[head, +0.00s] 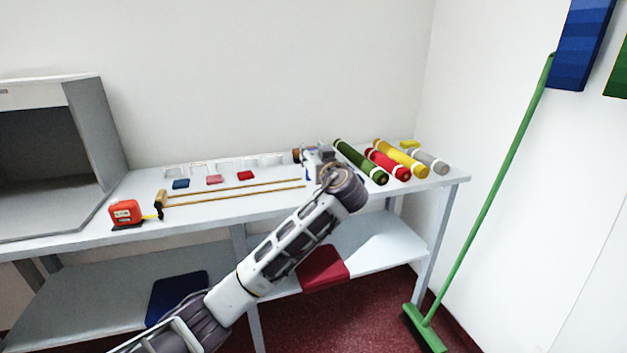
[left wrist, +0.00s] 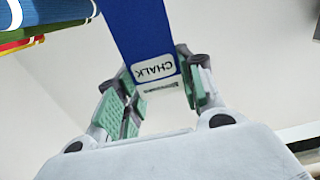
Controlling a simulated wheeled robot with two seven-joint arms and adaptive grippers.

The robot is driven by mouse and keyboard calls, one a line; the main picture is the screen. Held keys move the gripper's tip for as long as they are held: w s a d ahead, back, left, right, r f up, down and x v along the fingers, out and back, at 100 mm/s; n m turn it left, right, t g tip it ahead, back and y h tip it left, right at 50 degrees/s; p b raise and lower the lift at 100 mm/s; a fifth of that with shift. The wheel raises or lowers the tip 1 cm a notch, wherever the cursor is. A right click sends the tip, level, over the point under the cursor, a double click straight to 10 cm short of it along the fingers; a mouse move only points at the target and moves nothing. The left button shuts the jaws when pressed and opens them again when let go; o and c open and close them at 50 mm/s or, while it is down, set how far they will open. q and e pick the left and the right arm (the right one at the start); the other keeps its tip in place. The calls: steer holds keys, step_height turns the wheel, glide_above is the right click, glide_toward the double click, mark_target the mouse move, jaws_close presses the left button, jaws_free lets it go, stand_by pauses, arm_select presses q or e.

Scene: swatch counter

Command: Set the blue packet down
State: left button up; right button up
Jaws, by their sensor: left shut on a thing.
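The blue packet (left wrist: 150,35) has a white label reading "CHALK", upside down in the left wrist view. My left gripper (left wrist: 160,76) is shut on it, with a green-padded finger on either side of its labelled end. In the head view my left gripper (head: 313,160) is over the back of the white counter (head: 225,215), just left of the fabric rolls. Only a small blue bit of the packet (head: 307,174) shows there, the rest hidden by the gripper. I cannot tell whether the packet touches the counter. My right gripper is not in view.
Green (head: 360,161), red (head: 388,164), yellow (head: 401,158) and grey (head: 427,160) rolls lie at the right. Long wooden rods (head: 235,191), small swatches (head: 181,184) and a red tape measure (head: 125,212) lie left. The front middle strip of counter is bare.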

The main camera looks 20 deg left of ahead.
arm_select(q)
steer(key=shift+f, duration=0.7)
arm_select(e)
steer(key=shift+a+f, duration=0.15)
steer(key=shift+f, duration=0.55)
arm_select(q)
steer(key=shift+f, duration=0.55)
step_height(320, 180, down, 4)
steer(key=shift+r+b, duration=0.15)
steer(key=shift+b, duration=0.6)
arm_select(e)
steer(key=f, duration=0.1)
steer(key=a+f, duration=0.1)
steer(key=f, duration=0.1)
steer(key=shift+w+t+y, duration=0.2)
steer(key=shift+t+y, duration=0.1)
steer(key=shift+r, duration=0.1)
arm_select(q)
steer(key=shift+f, duration=0.25)
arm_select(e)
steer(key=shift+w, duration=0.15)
